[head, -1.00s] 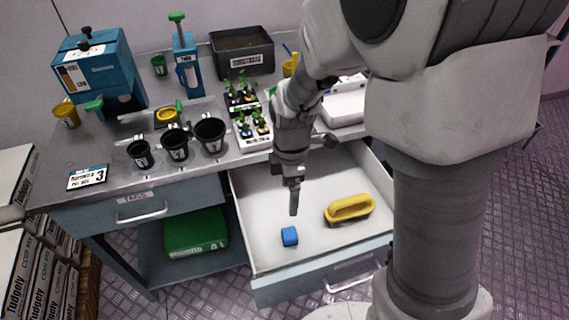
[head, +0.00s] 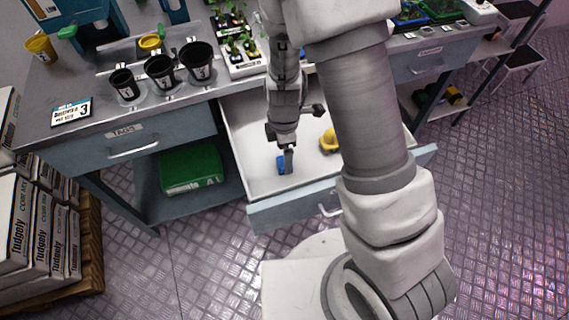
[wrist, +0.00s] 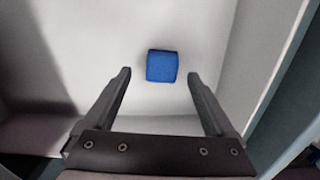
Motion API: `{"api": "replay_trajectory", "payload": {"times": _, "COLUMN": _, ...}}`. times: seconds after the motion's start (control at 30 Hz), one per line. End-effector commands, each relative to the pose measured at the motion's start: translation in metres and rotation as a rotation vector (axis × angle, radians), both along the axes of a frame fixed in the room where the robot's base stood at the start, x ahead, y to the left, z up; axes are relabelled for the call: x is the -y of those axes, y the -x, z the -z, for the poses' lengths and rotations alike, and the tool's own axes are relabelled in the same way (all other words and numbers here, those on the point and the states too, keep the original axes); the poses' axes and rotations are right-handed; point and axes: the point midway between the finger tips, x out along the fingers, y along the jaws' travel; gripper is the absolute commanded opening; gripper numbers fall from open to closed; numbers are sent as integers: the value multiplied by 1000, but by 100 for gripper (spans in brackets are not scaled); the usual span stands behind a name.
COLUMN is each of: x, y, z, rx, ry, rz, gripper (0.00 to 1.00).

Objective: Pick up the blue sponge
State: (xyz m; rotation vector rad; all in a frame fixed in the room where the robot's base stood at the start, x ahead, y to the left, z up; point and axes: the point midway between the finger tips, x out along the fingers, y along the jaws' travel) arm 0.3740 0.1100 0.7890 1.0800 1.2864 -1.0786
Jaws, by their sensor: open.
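The blue sponge (head: 281,165) lies on the white floor of the open drawer (head: 246,150), partly hidden behind my gripper in the head view. In the wrist view the blue sponge (wrist: 162,66) shows whole, just past the fingertips and about midway between them. My gripper (head: 288,163) points down into the drawer. In the wrist view its fingers (wrist: 158,74) are spread apart with nothing between them, so it is open and empty. I cannot tell exactly how high the fingertips are above the drawer floor.
A yellow object (head: 328,141) lies in the drawer to the right, partly hidden by my arm. The drawer front (head: 290,206) and side walls bound the space. Black pots (head: 160,72) stand on the bench top. A green box (head: 191,168) sits on the lower shelf.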

Motion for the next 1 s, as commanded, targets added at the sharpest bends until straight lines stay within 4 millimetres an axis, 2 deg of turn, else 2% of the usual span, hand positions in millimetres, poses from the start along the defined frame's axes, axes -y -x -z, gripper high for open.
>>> {"api": "replay_trajectory", "payload": {"times": 0.03, "x": 1, "y": 2, "z": 12, "rx": -4, "ry": 2, "rz": 0, "gripper": 90}}
{"api": "replay_trajectory", "payload": {"times": 0.2, "x": 2, "y": 3, "z": 33, "rx": -2, "ry": 0, "rz": 0, "gripper": 90}}
{"api": "replay_trajectory", "payload": {"times": 0.5, "x": 1, "y": 3, "z": 37, "rx": 1, "ry": 0, "rz": -1, "gripper": 90}}
{"api": "replay_trajectory", "payload": {"times": 0.57, "x": 1, "y": 3, "z": 37, "rx": 1, "ry": 0, "rz": -1, "gripper": 81}}
{"api": "replay_trajectory", "payload": {"times": 1.0, "x": 1, "y": 3, "z": 37, "rx": 1, "ry": 0, "rz": -1, "gripper": 3}}
